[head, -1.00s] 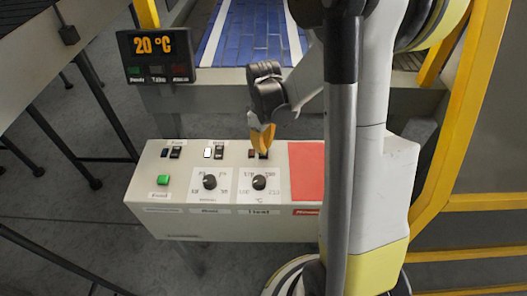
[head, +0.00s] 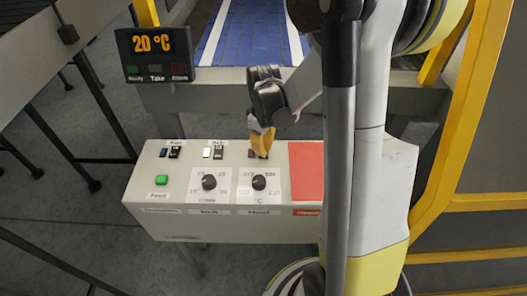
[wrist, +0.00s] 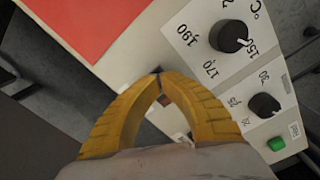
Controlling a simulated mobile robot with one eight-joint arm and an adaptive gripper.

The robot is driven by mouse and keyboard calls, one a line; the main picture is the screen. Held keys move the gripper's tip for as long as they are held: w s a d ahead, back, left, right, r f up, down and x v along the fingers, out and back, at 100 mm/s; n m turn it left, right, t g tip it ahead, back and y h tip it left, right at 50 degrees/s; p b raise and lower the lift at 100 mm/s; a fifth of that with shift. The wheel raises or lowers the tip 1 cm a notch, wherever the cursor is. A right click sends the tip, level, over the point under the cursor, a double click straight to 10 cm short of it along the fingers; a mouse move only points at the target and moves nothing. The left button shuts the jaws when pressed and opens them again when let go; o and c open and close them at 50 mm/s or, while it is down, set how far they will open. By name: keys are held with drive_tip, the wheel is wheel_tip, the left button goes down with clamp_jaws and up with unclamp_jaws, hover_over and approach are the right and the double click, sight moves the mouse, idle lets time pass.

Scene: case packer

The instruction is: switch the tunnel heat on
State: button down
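The control box (head: 230,222) has a heat dial (head: 259,182) at its right, on a plate labelled Heat. The heat dial also shows in the wrist view (wrist: 229,36). Above this dial is a small dark lamp (head: 251,154); the heat switch beside it is mostly hidden by my fingers. My gripper (head: 261,156) points down at that switch, with its tips close to the panel. In the wrist view my gripper's yellow fingertips (wrist: 159,73) meet, shut with nothing clearly between them. I cannot tell whether they touch the switch. The display (head: 155,54) reads 20 °C.
A red plate (head: 306,170) lies right of the heat dial. A blue conveyor (head: 250,35) is behind, yellow frame (head: 455,130) at right.

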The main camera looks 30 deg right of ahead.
drive_tip(key=shift+f+b, duration=0.6)
drive_tip(key=shift+f, duration=0.15)
idle(0.3)
drive_tip(key=shift+r+p, duration=2.5)
drive_tip(key=shift+r, duration=1.05)
drive_tip(key=shift+a+r, duration=0.25)
drive_tip(key=s+a+r+m+t+b, duration=0.5)
drive_tip(key=s+a, duration=0.5)
drive_tip(key=a, duration=0.3)
wheel_tip(320, 180, up, 3)
drive_tip(key=shift+s+r+t+b, duration=0.1)
drive_tip(key=shift+s+t+b, duration=0.35)
drive_tip(key=shift+t, duration=0.65)
